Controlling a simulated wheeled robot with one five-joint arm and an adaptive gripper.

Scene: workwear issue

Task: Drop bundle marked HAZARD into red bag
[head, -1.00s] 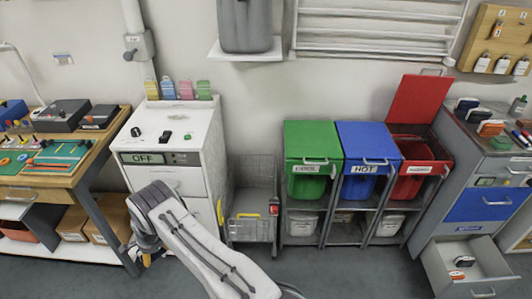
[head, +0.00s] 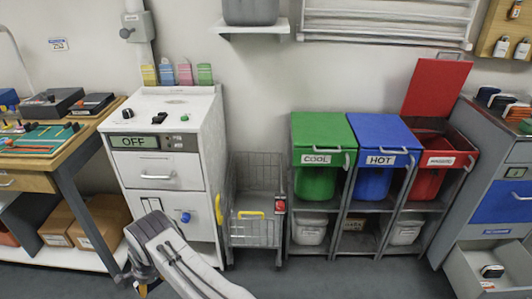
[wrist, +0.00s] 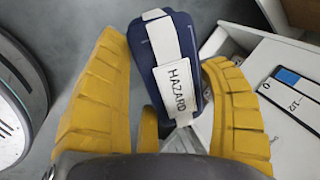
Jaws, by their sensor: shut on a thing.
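A dark blue bundle (wrist: 191,42) with a white band and a tag (wrist: 178,95) reading HAZARD sits between the yellow fingers of my gripper (wrist: 185,100) in the wrist view. My gripper is shut on it. In the head view my arm reaches low in front of the white cabinet, and the gripper end is mostly hidden behind it. The red bag (head: 428,183) hangs in the rightmost bin, under a HAZARD label (head: 441,161). Its red lid (head: 436,87) stands raised. My gripper is well to the left of the bag.
The green COOL bin (head: 323,138) and blue HOT bin (head: 380,140) have lids down. A wire cart (head: 257,200) stands between them and the white cabinet (head: 165,100). An open drawer (head: 485,265) juts out at right. Floor in front of the bins is clear.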

